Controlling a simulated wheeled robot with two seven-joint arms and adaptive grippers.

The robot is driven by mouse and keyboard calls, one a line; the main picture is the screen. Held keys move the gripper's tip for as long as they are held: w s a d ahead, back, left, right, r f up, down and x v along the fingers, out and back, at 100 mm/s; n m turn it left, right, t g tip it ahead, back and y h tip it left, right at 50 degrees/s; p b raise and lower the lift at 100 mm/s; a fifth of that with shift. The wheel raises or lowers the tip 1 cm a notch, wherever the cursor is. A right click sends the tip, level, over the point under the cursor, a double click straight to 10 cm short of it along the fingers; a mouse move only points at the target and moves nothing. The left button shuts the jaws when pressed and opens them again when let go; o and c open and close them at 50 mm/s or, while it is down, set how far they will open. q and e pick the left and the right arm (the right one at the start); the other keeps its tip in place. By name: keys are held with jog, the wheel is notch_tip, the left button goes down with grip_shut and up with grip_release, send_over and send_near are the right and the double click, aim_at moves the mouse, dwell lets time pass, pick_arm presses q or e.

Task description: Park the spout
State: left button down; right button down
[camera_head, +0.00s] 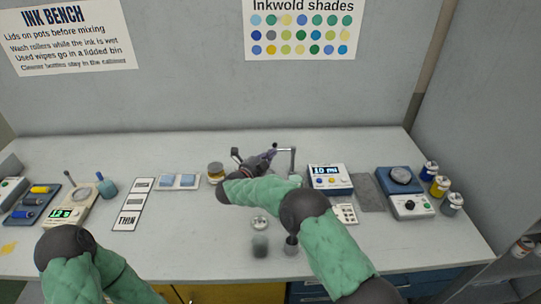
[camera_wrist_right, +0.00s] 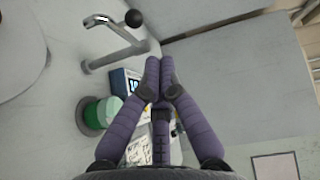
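The spout (camera_head: 285,150) is a thin grey metal pipe on an upright post at the back middle of the bench. It reaches left from the post, towards my right gripper. In the right wrist view the bent pipe (camera_wrist_right: 112,56) lies left of the fingers, with a black ball knob (camera_wrist_right: 133,18) near it. My right gripper (camera_head: 272,149) is beside the spout's left end; its purple fingertips (camera_wrist_right: 160,62) are together, with nothing visible between them. I cannot tell whether they touch the pipe. My left arm shows at the lower left, but its gripper is out of view.
A white and blue dosing unit (camera_head: 329,180) with a lit display stands right of the spout post. An amber jar (camera_head: 215,172) is left of my right gripper. The bench's front left-middle (camera_head: 170,255) is clear.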

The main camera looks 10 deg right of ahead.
pick_arm(q)
jog(key=shift+w+d+r+p, duration=0.1)
jog(key=shift+w+r+p, duration=0.05)
jog(key=shift+r+p, duration=0.35)
jog(key=shift+w+d+r+p, duration=0.1)
jog(key=shift+w+r+p, duration=0.05)
jog(key=shift+r+p, duration=0.3)
pick_arm(e)
jog(key=s+a, duration=0.1)
jog(key=a, duration=0.7)
jog(key=shift+s, duration=0.35)
jog(key=shift+r, duration=0.1)
